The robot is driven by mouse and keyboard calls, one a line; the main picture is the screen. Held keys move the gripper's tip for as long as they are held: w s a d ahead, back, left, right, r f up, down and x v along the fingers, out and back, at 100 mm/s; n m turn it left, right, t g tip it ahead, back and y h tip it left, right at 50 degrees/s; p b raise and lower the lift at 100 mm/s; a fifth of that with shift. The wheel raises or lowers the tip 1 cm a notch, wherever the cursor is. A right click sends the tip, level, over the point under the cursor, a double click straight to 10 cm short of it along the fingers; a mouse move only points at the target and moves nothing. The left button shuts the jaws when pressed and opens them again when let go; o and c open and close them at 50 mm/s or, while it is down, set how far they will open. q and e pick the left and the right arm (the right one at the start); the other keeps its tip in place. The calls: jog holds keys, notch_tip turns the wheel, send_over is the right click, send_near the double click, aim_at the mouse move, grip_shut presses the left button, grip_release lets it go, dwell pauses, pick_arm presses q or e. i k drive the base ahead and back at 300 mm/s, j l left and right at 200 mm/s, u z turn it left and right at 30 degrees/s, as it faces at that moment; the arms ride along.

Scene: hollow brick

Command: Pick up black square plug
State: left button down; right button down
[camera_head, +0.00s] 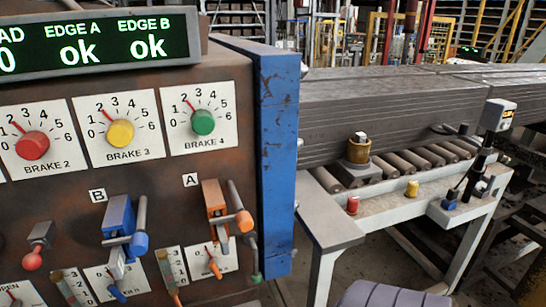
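I cannot make out a black square plug for certain in the head view. Small parts stand on the pale frame of the roller bench (400,208) at the right: a red cylinder (352,205), a yellow cylinder (412,188) and a small blue block with a dark top (449,201). A dark upright post with a grey display box (498,115) stands at the bench's right end, with small dark and pale parts by it that are too small to tell. Neither of my grippers shows. A rounded grey shape is cut off at the bottom edge.
A rusty control panel (70,180) with knobs and levers fills the left, ending in a blue upright edge (277,160). A brown round part (358,149) stands by the rollers (415,160). Open floor shows below the bench.

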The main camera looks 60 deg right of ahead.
aim_at(452, 195)
jog(key=z, duration=3.1)
